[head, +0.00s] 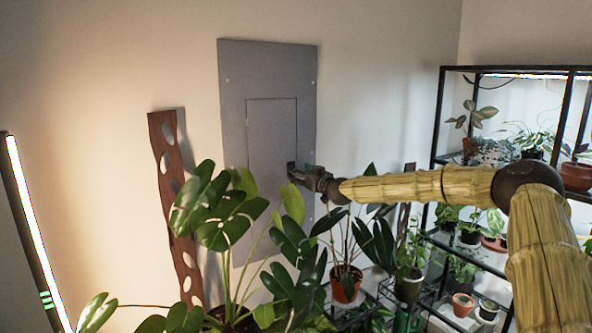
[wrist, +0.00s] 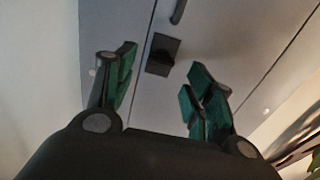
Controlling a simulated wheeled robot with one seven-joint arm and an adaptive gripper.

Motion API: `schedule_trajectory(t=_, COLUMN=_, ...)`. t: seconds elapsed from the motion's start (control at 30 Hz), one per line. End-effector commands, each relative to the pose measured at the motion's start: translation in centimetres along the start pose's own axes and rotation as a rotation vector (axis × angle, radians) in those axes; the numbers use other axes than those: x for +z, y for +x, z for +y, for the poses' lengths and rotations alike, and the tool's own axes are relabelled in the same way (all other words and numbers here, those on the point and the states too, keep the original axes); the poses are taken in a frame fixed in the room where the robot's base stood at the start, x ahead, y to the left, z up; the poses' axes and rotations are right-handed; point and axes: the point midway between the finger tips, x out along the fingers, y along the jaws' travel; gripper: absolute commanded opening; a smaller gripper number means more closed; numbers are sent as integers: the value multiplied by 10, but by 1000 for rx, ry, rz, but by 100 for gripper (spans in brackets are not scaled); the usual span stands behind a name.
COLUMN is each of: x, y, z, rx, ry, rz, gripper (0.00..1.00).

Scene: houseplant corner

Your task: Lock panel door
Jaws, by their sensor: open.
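A grey wall panel (head: 267,65) is mounted on the wall, with a smaller rectangular door (head: 268,130) set in it. The door looks closed or nearly so in the head view. In the wrist view a dark square latch piece (wrist: 163,53) sits at a seam, with a dark elongated handle (wrist: 179,12) above it. My gripper (head: 293,172) is at the door's lower right edge. In the wrist view my gripper (wrist: 161,74) is open, its green-padded fingers on either side of the latch piece, with nothing between them. I cannot tell whether the fingers touch the panel.
Large leafy plants (head: 222,215) stand in front of and below the panel. A brown board with holes (head: 172,200) leans left of it, and a lit tube lamp (head: 35,230) stands farther left. A black shelf rack (head: 436,130) with pots is at the right.

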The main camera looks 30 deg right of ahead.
Motion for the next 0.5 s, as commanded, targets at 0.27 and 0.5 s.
schedule_trajectory(t=0.27, x=0, y=23, z=0, rx=0, ry=0, rz=-1, gripper=54)
schedule_trajectory(t=0.5, x=1, y=33, z=0, rx=0, ry=-1, rz=-1, gripper=54)
